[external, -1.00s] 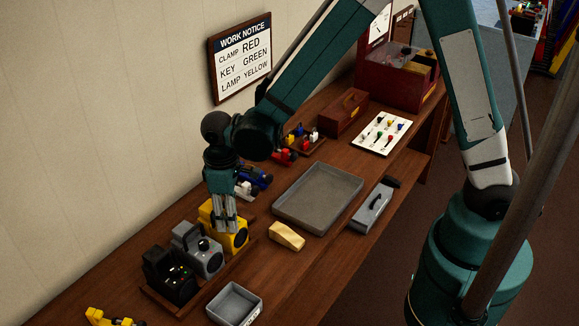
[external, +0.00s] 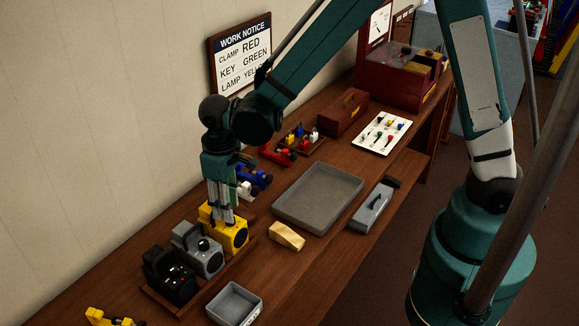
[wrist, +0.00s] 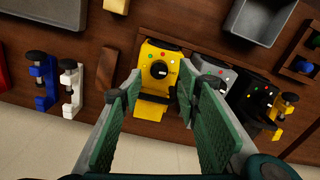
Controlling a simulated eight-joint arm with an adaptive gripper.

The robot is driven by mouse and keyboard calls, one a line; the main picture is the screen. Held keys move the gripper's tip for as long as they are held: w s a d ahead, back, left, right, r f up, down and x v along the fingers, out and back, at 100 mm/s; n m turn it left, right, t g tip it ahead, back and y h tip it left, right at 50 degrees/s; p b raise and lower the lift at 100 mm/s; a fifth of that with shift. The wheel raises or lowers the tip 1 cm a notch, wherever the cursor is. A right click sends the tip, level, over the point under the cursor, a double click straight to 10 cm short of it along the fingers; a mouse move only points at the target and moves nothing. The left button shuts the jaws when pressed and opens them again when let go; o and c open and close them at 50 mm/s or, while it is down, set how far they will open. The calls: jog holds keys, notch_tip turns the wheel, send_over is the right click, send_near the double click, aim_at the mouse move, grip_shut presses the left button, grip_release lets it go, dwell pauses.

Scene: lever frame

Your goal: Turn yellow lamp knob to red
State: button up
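The yellow lamp (external: 237,236) stands at the right end of a row of three lamps in the external view. In the wrist view the yellow lamp (wrist: 153,108) shows from above. Its knob (wrist: 159,69) is on the top face, with small coloured dots, one of them red, around it. I cannot tell which dot the knob points at. My gripper (external: 222,222) points down over the yellow lamp and partly hides it. In the wrist view my gripper (wrist: 160,82) is open, its green-padded fingers apart on either side of the lamp, with nothing between the pads.
A grey lamp (external: 205,259) and a black lamp (external: 170,277) stand beside the yellow one. A notice (external: 241,58) on the wall reads clamp red, key green, lamp yellow. A grey tray (external: 318,199), a yellow block (external: 287,236) and a small grey bin (external: 235,303) lie nearby.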

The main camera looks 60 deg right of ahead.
notch_tip(320, 180, up, 3)
jog(key=shift+r, duration=0.1)
jog(key=shift+d+r, duration=0.15)
jog(key=shift+r, duration=0.1)
jog(key=s+d+r+t+b, duration=0.1)
jog(key=s+d+r+b, duration=0.2)
jog(key=d, duration=0.3)
jog(key=s+d+r+m+t+b, duration=0.1)
jog(key=s+d+r+t+b, duration=0.1)
jog(key=s+d, duration=0.4)
jog(key=s+d+r+m+t+b, duration=0.1)
jog(key=s+d+r+t+b, duration=0.1)
jog(key=s+d+r+b, duration=0.2)
jog(key=shift+s+d+r+y, duration=0.15)
jog(key=shift+d+r+y, duration=0.15)
jog(key=shift+d+r, duration=1)
dwell(1.2)
jog(key=shift+d+f, duration=0.4)
jog(key=shift+d, duration=0.05)
jog(key=shift+a, duration=0.1)
